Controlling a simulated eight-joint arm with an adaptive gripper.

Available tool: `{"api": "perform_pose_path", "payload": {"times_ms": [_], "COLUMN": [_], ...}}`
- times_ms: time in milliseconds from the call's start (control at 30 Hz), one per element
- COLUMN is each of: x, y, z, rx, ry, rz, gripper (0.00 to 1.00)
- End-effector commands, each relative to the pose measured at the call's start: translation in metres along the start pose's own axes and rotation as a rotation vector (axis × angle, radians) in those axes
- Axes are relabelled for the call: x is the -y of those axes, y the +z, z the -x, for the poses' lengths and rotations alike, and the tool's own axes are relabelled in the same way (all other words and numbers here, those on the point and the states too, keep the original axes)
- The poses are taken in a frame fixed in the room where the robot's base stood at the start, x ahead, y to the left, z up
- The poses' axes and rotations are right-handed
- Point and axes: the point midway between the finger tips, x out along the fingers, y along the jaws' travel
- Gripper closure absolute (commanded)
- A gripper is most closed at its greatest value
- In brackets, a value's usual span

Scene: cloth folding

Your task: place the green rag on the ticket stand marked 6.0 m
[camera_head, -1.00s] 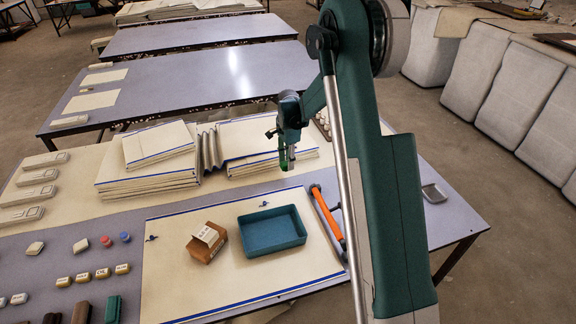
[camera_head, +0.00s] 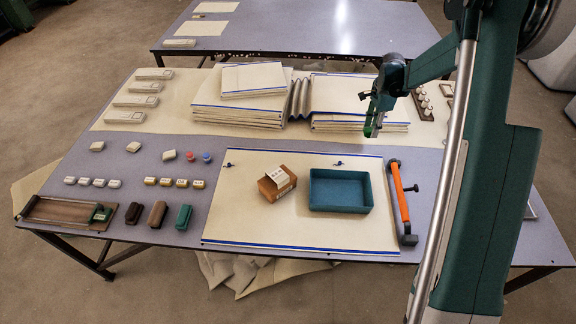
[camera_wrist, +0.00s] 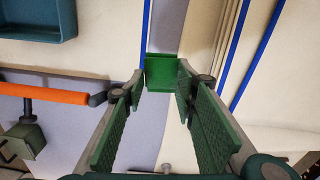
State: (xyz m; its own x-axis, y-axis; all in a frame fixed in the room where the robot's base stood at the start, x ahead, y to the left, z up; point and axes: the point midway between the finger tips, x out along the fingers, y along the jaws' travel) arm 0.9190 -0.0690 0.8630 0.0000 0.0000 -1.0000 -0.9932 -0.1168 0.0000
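My gripper (camera_head: 370,122) hangs above the table near the right cloth stack. In the wrist view my gripper (camera_wrist: 160,75) has a small bright green piece (camera_wrist: 162,73) between its fingertips, touching both as far as I can see. This green piece, apparently the green rag, also shows at the gripper's tip in the head view (camera_head: 368,131). Several long white blocks with labels (camera_head: 131,101) lie at the back left, and several small labelled pieces (camera_head: 165,182) stand in a row at the front left. The print is too small to read, so I cannot tell which is marked 6.0 m.
Folded cloth stacks (camera_head: 240,104) stand at the back. A teal tray (camera_head: 340,206), an open cardboard box (camera_head: 277,184) and an orange-handled tool (camera_head: 399,192) are on the right. Dark, brown and green blocks (camera_head: 184,217) and a wooden tray (camera_head: 62,212) lie front left.

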Motion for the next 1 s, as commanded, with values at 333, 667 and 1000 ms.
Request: {"api": "perform_pose_path", "payload": {"times_ms": [333,667,1000], "x": [-0.013,-0.045,-0.090], "y": [0.072,0.170,0.263], "z": [0.019,0.044,0.068], "rx": [0.000,0.000,0.000], "ry": [0.000,0.000,0.000], "rz": [-0.012,-0.037,-0.064], "gripper": [0.76,0.76,0.76]}}
